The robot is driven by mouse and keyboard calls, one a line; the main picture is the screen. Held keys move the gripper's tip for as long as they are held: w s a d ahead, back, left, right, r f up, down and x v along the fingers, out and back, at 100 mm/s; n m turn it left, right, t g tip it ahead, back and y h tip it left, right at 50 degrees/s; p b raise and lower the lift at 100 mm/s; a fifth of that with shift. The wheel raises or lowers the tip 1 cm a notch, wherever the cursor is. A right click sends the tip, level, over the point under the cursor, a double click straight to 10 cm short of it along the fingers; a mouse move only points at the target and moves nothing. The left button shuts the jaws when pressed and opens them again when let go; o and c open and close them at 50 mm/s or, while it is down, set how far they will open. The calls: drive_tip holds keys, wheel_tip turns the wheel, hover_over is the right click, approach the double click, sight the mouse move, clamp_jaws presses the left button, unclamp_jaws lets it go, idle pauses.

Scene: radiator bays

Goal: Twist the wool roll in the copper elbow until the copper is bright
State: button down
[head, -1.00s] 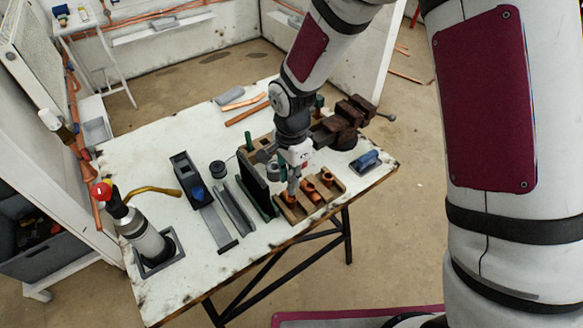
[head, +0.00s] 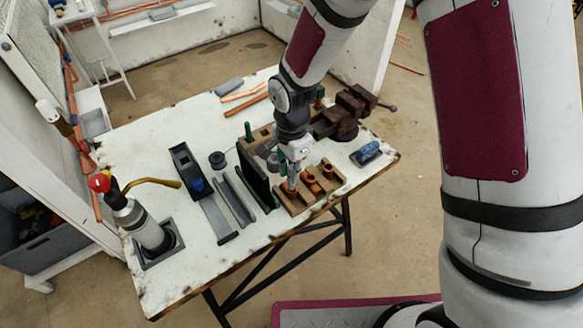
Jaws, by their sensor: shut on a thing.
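My gripper (head: 291,176) points straight down over the left end of a wooden tray (head: 296,208) at the bench's front right. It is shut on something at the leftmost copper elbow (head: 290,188). I take this to be the wool roll, but the fingers hide it and it is too small to make out. More copper elbows (head: 312,183) sit in the tray to the right of my gripper. Whether the copper is bright inside cannot be seen.
A dark upright panel (head: 254,178) stands close left of my gripper. A brown vise (head: 345,112) is behind on the right, with a blue item (head: 368,152) in front of it. A gas torch (head: 135,218) stands at the bench's left.

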drive_tip(key=shift+f, duration=0.4)
drive_tip(key=shift+f, duration=0.2)
drive_tip(key=shift+f+b, duration=0.3)
drive_tip(key=shift+f, duration=0.3)
